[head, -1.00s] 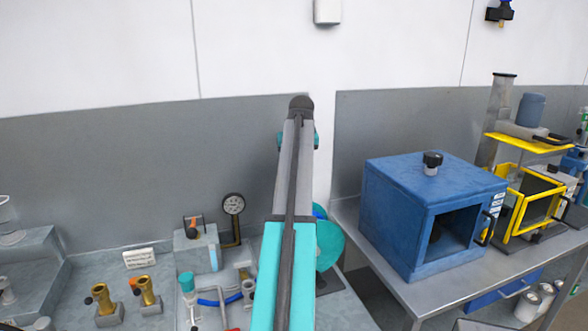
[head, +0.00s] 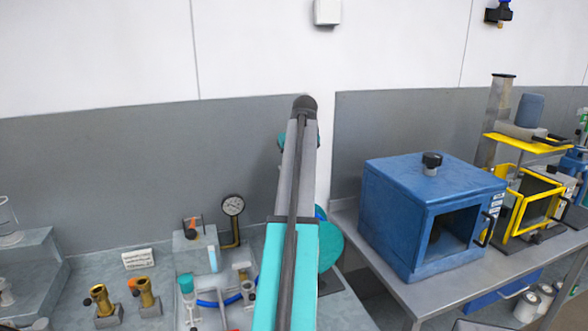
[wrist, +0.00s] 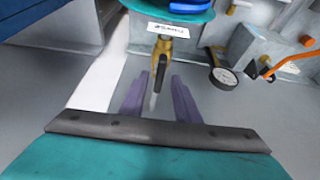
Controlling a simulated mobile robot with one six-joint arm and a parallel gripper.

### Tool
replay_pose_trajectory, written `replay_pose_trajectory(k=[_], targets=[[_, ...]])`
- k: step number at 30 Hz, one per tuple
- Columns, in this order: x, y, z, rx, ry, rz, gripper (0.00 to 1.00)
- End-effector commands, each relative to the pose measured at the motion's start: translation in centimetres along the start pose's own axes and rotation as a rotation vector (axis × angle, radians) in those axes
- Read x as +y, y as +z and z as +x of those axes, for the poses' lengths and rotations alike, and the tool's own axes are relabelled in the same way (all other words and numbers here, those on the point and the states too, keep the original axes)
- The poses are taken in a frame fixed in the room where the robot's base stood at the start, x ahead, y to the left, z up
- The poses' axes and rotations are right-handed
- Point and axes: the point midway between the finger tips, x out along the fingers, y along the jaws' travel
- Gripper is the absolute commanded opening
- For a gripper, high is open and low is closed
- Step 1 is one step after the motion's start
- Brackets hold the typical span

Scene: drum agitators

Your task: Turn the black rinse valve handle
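My gripper (wrist: 160,84) is open in the wrist view, with two purple fingers spread apart. A brass valve (wrist: 175,31) with a black handle (wrist: 159,73) is straight ahead of it. The black handle appears between the two fingertips, with space on both sides; I cannot tell its depth relative to them. A white label (wrist: 181,30) sits just beside the valve, under a teal round part (wrist: 178,13). In the head view my arm hides the gripper, the valve and its handle.
A dial gauge (wrist: 224,77) and an orange lever (wrist: 292,58) are to the right in the wrist view. In the head view, brass fittings (head: 147,296) stand on the left bench. A blue box oven (head: 433,214) stands on the right bench.

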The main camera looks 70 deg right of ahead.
Motion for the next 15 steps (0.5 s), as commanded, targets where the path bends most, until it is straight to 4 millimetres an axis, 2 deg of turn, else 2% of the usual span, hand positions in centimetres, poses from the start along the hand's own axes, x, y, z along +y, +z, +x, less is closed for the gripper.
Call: replay_pose_trajectory(k=[8,15], targets=[[0.0,0.1,-0.1,-0.002,0.001,0.001,0.29],[0.1,0.1,-1.3,-0.002,0.001,0.002,0.29]])
